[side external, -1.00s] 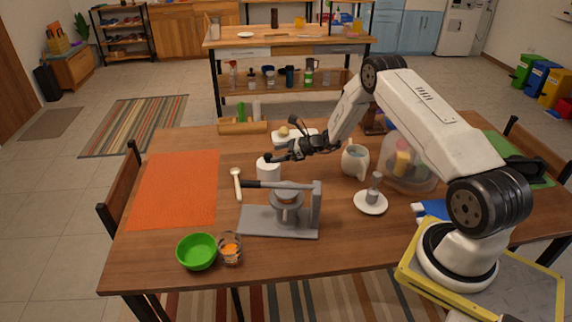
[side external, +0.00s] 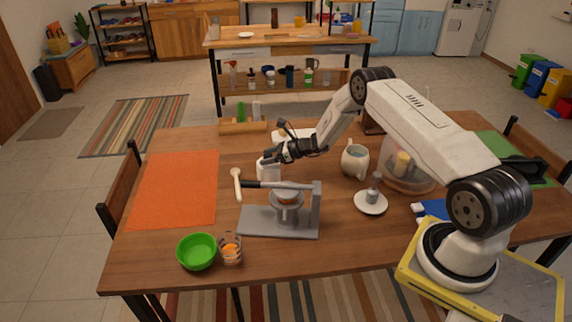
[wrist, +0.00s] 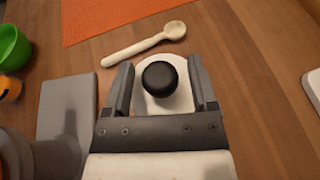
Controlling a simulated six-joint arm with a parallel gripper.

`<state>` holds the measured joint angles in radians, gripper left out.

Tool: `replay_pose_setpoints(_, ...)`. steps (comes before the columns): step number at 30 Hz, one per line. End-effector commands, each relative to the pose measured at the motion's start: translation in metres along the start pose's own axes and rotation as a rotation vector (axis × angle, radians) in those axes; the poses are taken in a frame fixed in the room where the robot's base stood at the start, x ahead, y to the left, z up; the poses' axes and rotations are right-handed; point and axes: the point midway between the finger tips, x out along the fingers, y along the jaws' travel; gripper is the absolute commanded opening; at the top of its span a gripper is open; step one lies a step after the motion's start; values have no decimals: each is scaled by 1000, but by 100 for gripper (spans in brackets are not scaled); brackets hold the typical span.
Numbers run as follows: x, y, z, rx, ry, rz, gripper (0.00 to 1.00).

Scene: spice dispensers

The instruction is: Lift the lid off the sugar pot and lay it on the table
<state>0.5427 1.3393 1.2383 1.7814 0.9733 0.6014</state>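The white sugar pot (side external: 263,173) stands on the wooden table behind the grey press-like stand. In the wrist view its white lid (wrist: 168,103) shows with a round black knob (wrist: 160,79) on top. My gripper (wrist: 161,68) is open, with one finger on each side of the knob and a visible gap on both sides. In the side view my gripper (side external: 272,156) is right at the top of the pot and hides the lid and knob. I cannot tell how far the fingertips are above the lid.
A wooden spoon (side external: 237,184) lies left of the pot. The grey stand (side external: 278,222) with its lever is close in front. A cream mug (side external: 355,161) and a white saucer (side external: 371,203) are to the right. The orange mat (side external: 178,190) at left is bare.

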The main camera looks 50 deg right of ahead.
Motion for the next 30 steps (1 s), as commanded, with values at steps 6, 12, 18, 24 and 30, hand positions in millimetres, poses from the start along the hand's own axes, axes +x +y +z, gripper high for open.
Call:
replay_pose_setpoints(6,0,0,0,0,0,0,1)
replay_pose_setpoints(12,0,0,0,0,0,0,0)
replay_pose_setpoints(18,-1,0,2,-1,-1,0,0)
replay_pose_setpoints(24,-4,-1,11,-1,-1,0,0)
replay_pose_setpoints(30,-12,0,30,-3,-1,0,0)
